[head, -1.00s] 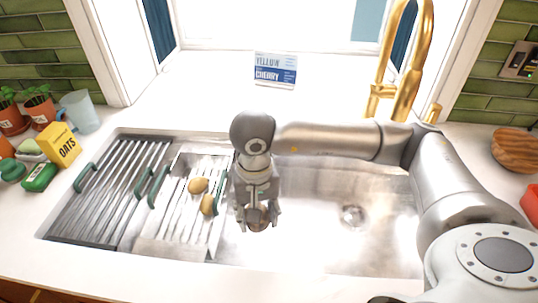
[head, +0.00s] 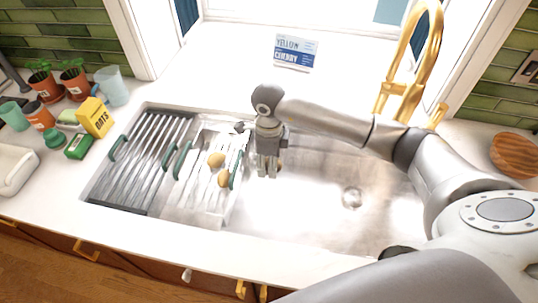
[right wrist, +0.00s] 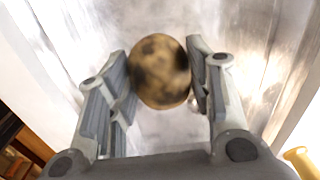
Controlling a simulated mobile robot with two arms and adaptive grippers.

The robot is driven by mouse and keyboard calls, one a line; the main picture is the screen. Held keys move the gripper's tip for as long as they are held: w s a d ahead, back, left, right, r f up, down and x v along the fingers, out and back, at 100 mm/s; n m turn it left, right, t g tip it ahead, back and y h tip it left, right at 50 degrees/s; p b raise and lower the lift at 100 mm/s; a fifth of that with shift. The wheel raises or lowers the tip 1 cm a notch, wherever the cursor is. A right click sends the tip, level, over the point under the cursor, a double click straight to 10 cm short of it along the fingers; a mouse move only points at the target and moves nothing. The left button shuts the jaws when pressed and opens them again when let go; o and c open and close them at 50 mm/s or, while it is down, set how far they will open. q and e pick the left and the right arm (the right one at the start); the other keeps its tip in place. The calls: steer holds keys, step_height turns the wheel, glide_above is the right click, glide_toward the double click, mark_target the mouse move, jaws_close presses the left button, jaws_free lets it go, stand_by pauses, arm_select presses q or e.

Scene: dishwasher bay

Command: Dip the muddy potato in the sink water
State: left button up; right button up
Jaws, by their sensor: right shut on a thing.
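My right gripper (head: 268,172) is over the left part of the sink basin (head: 310,215), just right of the drying rack. It is shut on a brown potato with dark muddy blotches (right wrist: 160,72), which sits between the two fingers in the right wrist view. In the head view the fingers hide most of this potato. I cannot tell whether it touches water; the basin floor shows bright reflections and no clear waterline. My left gripper is not in view.
Two cleaner-looking potatoes (head: 216,160) (head: 224,179) lie on the rack (head: 200,195) at the sink's left. A second ribbed rack (head: 140,165) is farther left. A gold faucet (head: 410,75) stands behind the sink. The basin right of my gripper is clear around the drain (head: 352,198).

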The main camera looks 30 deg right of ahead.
steer(key=shift+f, duration=0.35)
steer(key=shift+f+b, duration=8.3)
steer(key=shift+f, duration=4.1)
steer(key=shift+d+r+p, duration=0.1)
steer(key=shift+r+p, duration=7.85)
steer(key=shift+r, duration=4.3)
